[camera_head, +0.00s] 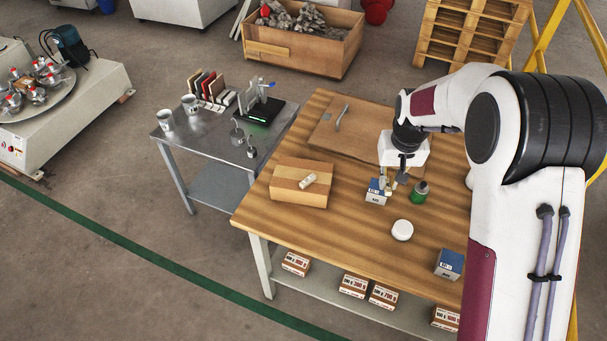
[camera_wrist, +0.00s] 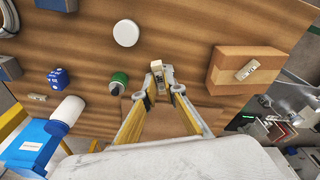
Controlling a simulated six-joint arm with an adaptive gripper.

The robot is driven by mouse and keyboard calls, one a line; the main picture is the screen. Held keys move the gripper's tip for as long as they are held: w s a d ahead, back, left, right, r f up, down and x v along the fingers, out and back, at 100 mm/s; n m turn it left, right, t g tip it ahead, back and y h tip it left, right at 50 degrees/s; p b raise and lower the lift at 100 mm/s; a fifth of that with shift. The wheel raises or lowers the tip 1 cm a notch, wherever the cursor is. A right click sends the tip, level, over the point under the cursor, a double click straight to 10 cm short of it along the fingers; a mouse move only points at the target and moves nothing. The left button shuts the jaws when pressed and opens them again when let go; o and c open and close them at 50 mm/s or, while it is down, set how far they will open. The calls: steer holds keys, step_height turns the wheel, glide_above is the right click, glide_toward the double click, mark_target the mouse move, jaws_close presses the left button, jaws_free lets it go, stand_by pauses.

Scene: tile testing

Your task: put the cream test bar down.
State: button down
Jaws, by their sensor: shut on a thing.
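A green jar (camera_head: 420,193) stands just right of my gripper. A white round disc (camera_head: 402,230) lies in front, and another blue and grey box (camera_head: 449,264) stands at the front right. A brown board (camera_head: 350,128) lies behind. Bare wood shows in front of the wooden block.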

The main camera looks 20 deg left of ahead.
steer(key=w+a+f+n, duration=0.1)
steer(key=a+n, duration=0.1)
steer(key=a, duration=1.2)
steer(key=n, duration=0.3)
glide_above(289, 181)
steer(key=shift+s+d+f+y, duration=0.1)
steer(key=shift+s+f+y, duration=0.05)
steer(key=shift+f, duration=0.25)
steer(key=shift+s+d+f+y, duration=0.1)
steer(key=shift+f+y, duration=0.05)
steer(key=shift+f, duration=0.25)
steer(key=shift+f, duration=0.15)
steer(key=shift+f, duration=2.35)
steer(key=shift+f, duration=0.15)
steer(key=c, duration=2.1)
jaws_free()
